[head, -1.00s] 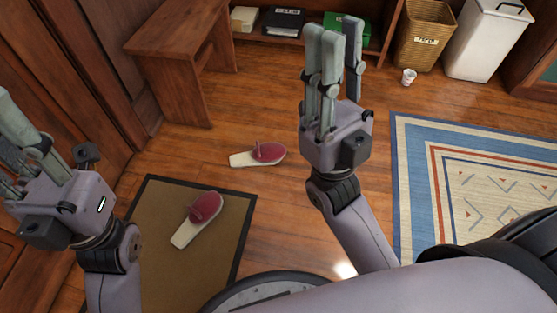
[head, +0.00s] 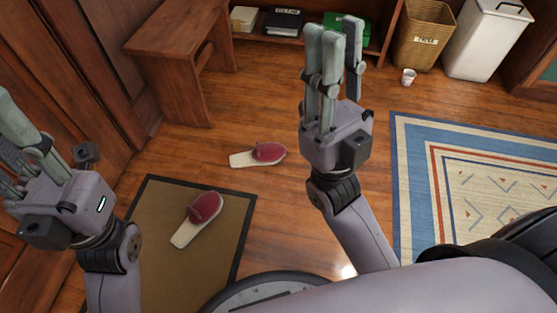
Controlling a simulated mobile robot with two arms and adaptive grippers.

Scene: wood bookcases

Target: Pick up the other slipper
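Two red slippers with cream soles are on the floor. One slipper (head: 258,155) lies on the bare wood in the middle of the view. The other slipper (head: 198,218) lies on the brown mat (head: 160,240), nearer to me. My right gripper (head: 338,48) is raised to the right of the slipper on the wood, fingers apart with nothing between them. My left gripper (head: 12,130) is at the left edge, left of the mat, partly cut off by the frame, its fingers spread and no object seen in them. Neither gripper touches a slipper.
A wooden bench (head: 185,60) stands at the back left. A low shelf (head: 270,38) holds boxes and binders. A wicker basket (head: 424,38), a white bin (head: 488,42) and a cup (head: 408,77) are at the back right. A patterned rug (head: 480,185) lies right. Bare floor surrounds the middle slipper.

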